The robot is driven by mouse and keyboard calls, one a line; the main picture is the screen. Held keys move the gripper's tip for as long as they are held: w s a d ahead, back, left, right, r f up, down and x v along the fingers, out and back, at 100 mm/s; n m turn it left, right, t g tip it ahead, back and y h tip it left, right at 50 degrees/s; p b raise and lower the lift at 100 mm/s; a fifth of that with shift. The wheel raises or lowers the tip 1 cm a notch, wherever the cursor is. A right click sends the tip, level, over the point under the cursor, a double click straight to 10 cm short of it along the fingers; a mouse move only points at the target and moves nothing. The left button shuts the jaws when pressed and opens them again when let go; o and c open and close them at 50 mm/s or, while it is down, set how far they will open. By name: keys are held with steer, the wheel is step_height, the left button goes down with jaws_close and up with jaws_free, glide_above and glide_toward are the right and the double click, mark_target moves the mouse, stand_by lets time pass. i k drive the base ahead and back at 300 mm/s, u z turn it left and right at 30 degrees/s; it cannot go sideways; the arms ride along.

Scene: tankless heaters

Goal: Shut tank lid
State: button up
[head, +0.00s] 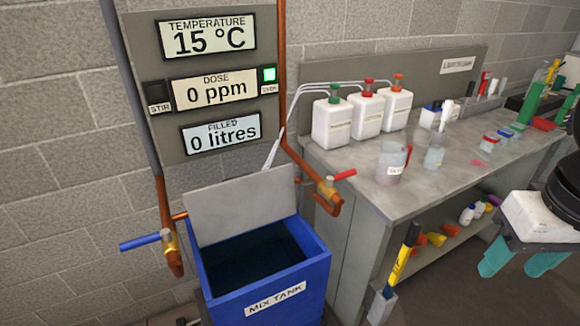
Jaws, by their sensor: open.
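The blue mix tank (318,262) stands on the floor against the wall, with a "MIX TANK" label on its front. Its grey lid (243,205) is raised, hinged at the back, and leans up against the wall panel. The dark inside of the tank shows, and I cannot make out its bottom. My gripper (520,264) is at the right edge, pointing down, with two teal fingers apart and nothing between them. It is well to the right of the tank, beside the bench.
A pipe with a blue-handled valve (146,241) is left of the tank, and one with a red-handled valve (333,185) is right of it. The bench (350,165) holds white jugs (333,122) and measuring cups. A yellow-handled tool (403,256) stands upright between tank and gripper.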

mark_target(242, 204)
steer(key=u, duration=0.95)
steer(key=k, duration=0.45)
steer(key=z, duration=0.3)
steer(key=i, duration=1.05)
steer(key=u, duration=0.4)
